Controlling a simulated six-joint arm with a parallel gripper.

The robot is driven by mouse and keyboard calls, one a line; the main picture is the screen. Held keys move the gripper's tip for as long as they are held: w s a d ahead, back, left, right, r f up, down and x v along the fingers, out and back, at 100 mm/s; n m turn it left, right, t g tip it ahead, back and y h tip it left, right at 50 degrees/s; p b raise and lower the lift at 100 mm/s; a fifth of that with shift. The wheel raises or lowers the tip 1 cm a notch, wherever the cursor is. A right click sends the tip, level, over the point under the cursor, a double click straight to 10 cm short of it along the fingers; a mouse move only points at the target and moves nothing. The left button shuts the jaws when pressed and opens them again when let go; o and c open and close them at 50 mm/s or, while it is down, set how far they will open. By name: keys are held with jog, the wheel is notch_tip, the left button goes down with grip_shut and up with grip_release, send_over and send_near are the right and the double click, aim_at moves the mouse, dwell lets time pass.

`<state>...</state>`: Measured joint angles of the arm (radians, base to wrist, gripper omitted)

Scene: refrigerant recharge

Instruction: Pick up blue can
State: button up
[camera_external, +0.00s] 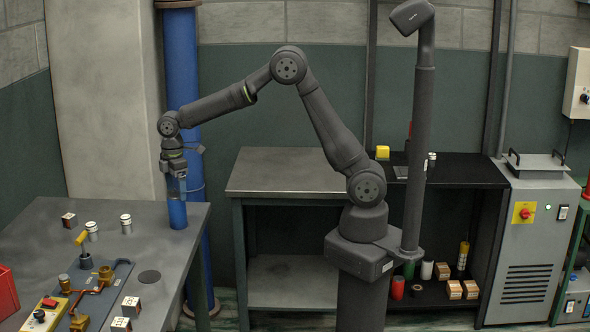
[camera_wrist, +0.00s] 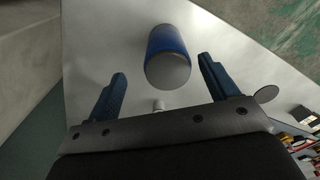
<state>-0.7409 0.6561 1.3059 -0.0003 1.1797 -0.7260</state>
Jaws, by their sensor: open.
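The blue can (camera_external: 177,215) stands upright near the back right corner of the left table. In the wrist view the blue can (camera_wrist: 166,42) shows its grey round end and blue side, ahead of and between the two blue fingers. My gripper (camera_external: 176,192) points down just above the can, and its fingers are apart. In the wrist view my gripper (camera_wrist: 162,65) has nothing between its fingers that I can see as held. Whether a finger touches the can cannot be told.
A fixture with pipes and a yellow handle (camera_external: 81,237) sits nearer the front. A red bin (camera_external: 6,290) is at the left edge. A blue column (camera_external: 182,80) rises behind the table.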

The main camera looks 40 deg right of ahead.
aim_at(177, 208)
jog(key=f, duration=0.7)
jog(key=shift+s+a+f, duration=0.1)
jog(key=shift+s+a, duration=0.25)
jog(key=shift+c, duration=0.5)
jog(key=c, duration=1.2)
jog(key=shift+o, duration=0.2)
